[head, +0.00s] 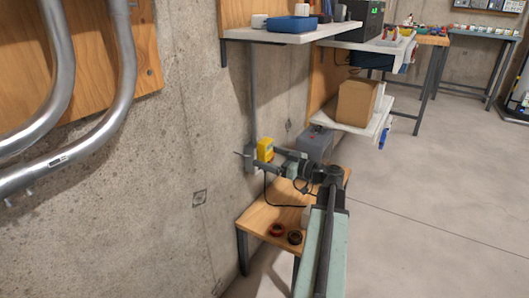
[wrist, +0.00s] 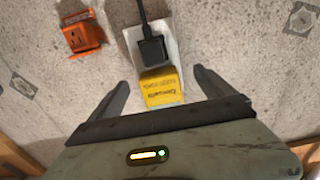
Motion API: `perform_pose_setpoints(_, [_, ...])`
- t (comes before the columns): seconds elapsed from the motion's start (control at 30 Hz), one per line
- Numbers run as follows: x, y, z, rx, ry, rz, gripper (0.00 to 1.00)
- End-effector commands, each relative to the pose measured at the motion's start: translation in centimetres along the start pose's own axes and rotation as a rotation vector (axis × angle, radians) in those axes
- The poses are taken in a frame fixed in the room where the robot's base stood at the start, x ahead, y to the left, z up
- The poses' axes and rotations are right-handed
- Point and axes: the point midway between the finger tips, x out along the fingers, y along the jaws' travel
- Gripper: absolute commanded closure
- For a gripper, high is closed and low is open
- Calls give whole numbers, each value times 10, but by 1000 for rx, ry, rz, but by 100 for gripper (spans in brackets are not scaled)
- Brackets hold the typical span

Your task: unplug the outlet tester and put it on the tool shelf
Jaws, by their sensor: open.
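The yellow outlet tester (head: 265,150) is at the wall outlet, and it also shows in the wrist view (wrist: 161,88). It sits at the lower end of a pale outlet plate (wrist: 172,40), below a black plug (wrist: 151,48) with a cord. My gripper (wrist: 162,80) is open, its two fingers on either side of the tester with gaps showing on both sides.
An orange box (wrist: 82,36) is on the wall beside the outlet. A wooden bench (head: 262,217) below holds two dark rolls (head: 278,229) and a grey case (head: 315,143). A cardboard box (head: 356,100) stands on a farther white shelf. The floor at right is clear.

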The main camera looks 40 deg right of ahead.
Motion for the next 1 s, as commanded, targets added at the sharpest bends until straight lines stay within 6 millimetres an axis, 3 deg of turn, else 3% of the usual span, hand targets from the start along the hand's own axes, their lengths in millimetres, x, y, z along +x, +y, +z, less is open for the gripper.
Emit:
perform_pose_setpoints(0.23, [0,0,0,0,0,-1,10])
perform_pose_setpoints(0.5, [1,0,0,0,0,-1,85])
perform_pose_setpoints(0.57, [1,0,0,0,0,-1,100])
perform_pose_setpoints(1.0, [-11,-1,0,0,0,-3,100])
